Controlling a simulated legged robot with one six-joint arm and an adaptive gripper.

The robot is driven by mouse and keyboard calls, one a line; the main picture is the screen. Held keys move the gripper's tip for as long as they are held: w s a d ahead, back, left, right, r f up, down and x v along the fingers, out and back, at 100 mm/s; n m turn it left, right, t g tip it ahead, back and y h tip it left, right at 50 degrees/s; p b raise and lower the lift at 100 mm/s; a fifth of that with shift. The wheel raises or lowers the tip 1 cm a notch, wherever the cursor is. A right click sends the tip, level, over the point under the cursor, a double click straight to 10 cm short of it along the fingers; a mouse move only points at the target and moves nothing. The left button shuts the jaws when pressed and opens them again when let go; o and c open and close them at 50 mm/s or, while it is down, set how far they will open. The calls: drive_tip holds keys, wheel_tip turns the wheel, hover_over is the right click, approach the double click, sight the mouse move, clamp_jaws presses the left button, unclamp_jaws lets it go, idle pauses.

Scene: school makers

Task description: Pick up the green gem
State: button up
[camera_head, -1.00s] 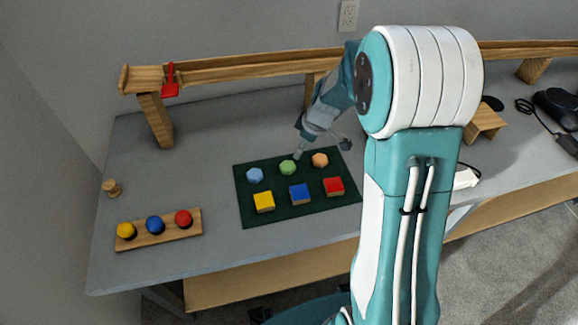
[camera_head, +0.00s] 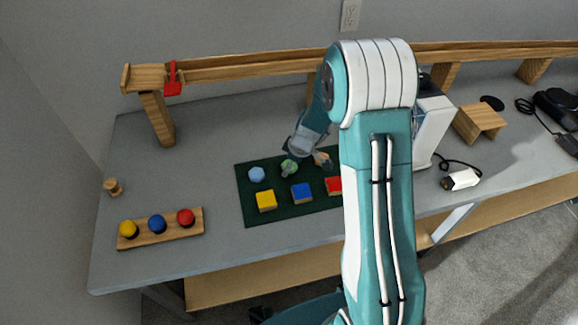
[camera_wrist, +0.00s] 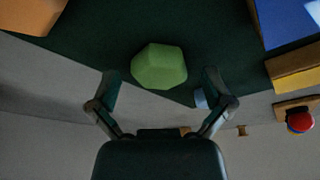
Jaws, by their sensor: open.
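The green gem (camera_head: 289,167) sits in the back row of a dark green mat (camera_head: 250,213), between a light blue gem (camera_head: 257,174) and an orange gem (camera_head: 322,161). In the wrist view the green gem (camera_wrist: 159,66) lies ahead of and between the two spread fingers of my gripper (camera_wrist: 160,90). My gripper is open and empty. In the head view my gripper (camera_head: 306,157) is at the gem's right, partly covering the orange gem. Whether a finger touches the green gem cannot be told.
Yellow (camera_head: 266,201), blue (camera_head: 301,193) and red (camera_head: 333,186) blocks form the mat's front row. A wooden holder (camera_head: 185,233) with coloured balls stands at the left. A raised wooden track (camera_head: 240,68) runs along the back.

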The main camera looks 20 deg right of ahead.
drive_tip(key=c, duration=1)
